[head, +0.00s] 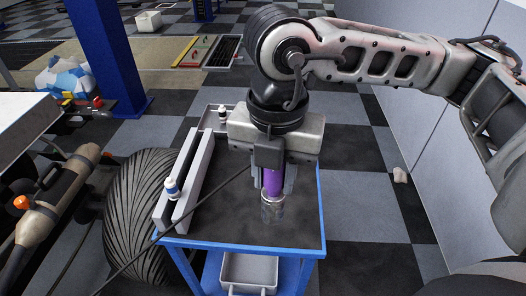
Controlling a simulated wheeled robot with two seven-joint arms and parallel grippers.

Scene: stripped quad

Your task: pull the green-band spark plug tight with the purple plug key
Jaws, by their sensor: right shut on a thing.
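My right gripper (272,182) is shut on the purple plug key (272,180), which points down over the dark top of a blue cart (298,215). The key's lower end is a metallic socket; I cannot tell whether it touches the top or covers something. A white plug with a blue band (172,188) stands at the near end of two grey rails (186,190). Another white and dark plug (222,114) stands by a grey tray (210,121) at the back; its band is not clear. I cannot make out a green band. My left gripper is not in view.
A tyre (145,215) stands close on the cart's left. A grey bin (249,271) sits on the lower shelf. A thin dark cable or rod crosses the cart's near left. A blue post (105,60) rises at the left. The cart top right of the key is clear.

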